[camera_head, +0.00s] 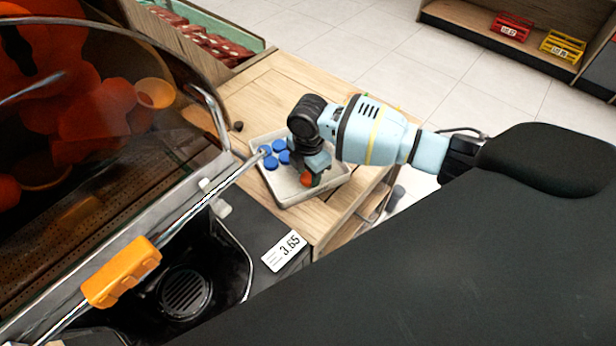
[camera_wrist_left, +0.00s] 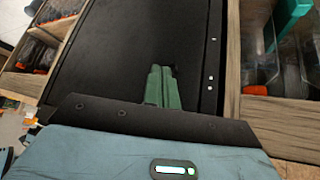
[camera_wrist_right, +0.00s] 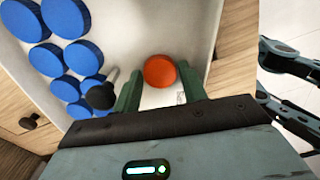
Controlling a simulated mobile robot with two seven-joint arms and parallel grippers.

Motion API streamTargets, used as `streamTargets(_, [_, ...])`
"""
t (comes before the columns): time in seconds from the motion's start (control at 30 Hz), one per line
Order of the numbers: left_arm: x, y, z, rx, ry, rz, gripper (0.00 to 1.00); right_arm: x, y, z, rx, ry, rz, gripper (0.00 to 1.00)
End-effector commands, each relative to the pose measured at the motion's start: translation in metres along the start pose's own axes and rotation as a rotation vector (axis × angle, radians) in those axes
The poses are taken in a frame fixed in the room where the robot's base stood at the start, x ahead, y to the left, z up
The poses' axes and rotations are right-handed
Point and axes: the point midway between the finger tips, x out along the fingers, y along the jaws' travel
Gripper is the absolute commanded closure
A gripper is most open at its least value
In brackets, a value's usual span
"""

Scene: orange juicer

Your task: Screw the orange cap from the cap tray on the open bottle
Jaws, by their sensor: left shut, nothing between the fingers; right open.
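The orange cap (camera_head: 306,180) lies in the white cap tray (camera_head: 283,189), apart from the blue caps (camera_head: 271,163). My right gripper (camera_head: 314,178) points down over the tray at the cap. In the right wrist view the orange cap (camera_wrist_right: 160,71) shows between the open fingertips of my right gripper (camera_wrist_right: 159,69), with a gap on both sides. My left gripper (camera_wrist_left: 162,70) is shut and empty in front of a dark panel in the left wrist view; it is not in the head view. I cannot make out the open bottle in any view.
Several blue caps (camera_wrist_right: 67,18) fill the tray's left side. The juicer (camera_head: 120,150) with its clear cover and a metal bar with an orange handle (camera_head: 121,272) stands left. A price tag (camera_head: 284,251) sits before the tray. The wooden top (camera_head: 285,85) behind the tray is clear.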

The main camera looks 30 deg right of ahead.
Motion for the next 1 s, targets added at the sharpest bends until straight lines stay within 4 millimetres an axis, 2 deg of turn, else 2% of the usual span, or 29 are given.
streamTargets(0.37, [-0.003,0.001,0.006,-0.002,-0.014,0.001,1.00,0.001,0.000,0.000,0.000,-0.001,0.001,0.59])
streamTargets(0.57, [-0.003,0.001,0.007,-0.003,-0.014,0.001,1.00,0.001,0.000,0.000,0.000,-0.001,0.001,0.85])
streamTargets(0.87, [-0.002,0.001,0.004,-0.002,-0.008,0.001,1.00,0.000,0.000,0.000,0.000,-0.001,0.001,0.86])
streamTargets(1.0, [-0.001,0.000,-0.002,-0.001,0.003,0.000,1.00,-0.013,0.001,0.000,0.000,-0.001,0.003,0.86])
